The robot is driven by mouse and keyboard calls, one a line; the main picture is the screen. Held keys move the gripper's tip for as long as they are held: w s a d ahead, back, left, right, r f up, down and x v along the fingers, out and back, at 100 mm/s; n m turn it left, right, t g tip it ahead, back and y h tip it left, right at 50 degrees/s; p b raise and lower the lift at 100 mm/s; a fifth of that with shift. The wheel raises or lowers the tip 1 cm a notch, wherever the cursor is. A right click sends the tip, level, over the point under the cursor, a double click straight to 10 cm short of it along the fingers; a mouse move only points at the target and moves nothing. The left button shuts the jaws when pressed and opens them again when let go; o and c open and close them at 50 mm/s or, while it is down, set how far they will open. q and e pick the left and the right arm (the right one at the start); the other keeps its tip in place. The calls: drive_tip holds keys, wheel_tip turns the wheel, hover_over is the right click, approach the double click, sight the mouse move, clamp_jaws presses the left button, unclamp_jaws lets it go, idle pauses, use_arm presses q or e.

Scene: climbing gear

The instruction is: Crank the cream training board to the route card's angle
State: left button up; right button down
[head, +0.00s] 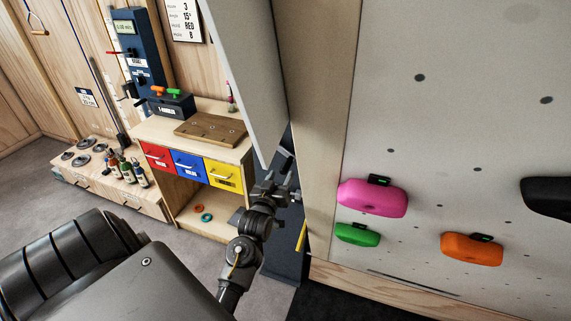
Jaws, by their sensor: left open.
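The cream training board (455,120) fills the right of the head view, with pink, green, orange and black holds on it. The route card (183,18) hangs on the wood wall at the top; its top is cut off, and 15° can be read on it. My left gripper (277,182) is open, in front of a dark blue upright (290,228) at the board's left side. I cannot tell whether it touches anything. A yellow bar (301,237) shows just below and right of the gripper; I cannot tell whether it is the crank's handle. My right gripper is out of view.
A wooden cabinet (205,210) with red, blue and yellow drawers stands left of the gripper, a brown board (210,129) on top. A low bench (110,185) holds bottles and grey discs. A pale panel (250,75) hangs close above the gripper. Grey floor (35,190) is clear at left.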

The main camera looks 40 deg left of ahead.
sight(282, 172)
use_arm(q)
drive_tip(key=p+x, duration=0.1)
drive_tip(key=x, duration=0.4)
drive_tip(key=shift+w+a, duration=0.15)
drive_tip(key=shift+w, duration=0.2)
drive_tip(key=shift+c, duration=0.3)
clamp_jaws()
